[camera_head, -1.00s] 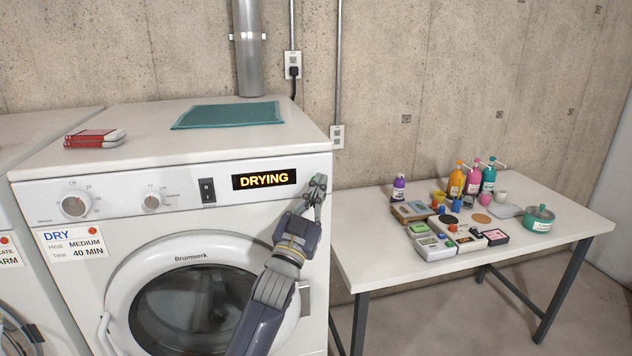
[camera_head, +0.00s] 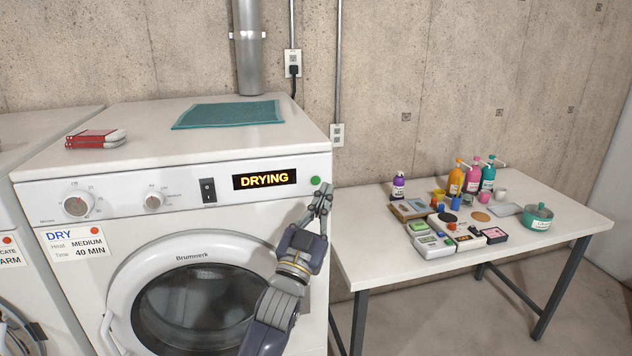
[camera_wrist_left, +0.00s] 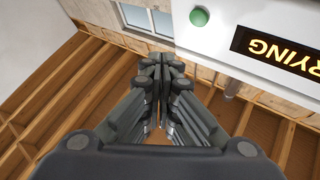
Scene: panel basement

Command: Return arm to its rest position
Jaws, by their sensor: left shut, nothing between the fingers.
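My left gripper (camera_head: 322,200) is shut and empty, in front of the right edge of the white dryer (camera_head: 316,260), just below the green button (camera_head: 315,181). The dryer's display (camera_head: 265,179) reads "DRYING". In the left wrist view my left gripper (camera_wrist_left: 161,68) shows its fingertips together with nothing between them. The green button (camera_wrist_left: 199,17) and part of the display (camera_wrist_left: 280,50) show beyond it there, apart from the fingertips. My right gripper is in neither view.
A white table (camera_head: 385,262) to the right carries bottles, small boxes and a teal pot (camera_head: 538,217). A teal cloth (camera_head: 228,115) and a red-and-white stack (camera_head: 96,139) lie on the dryer top. The round dryer door (camera_head: 125,290) is shut.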

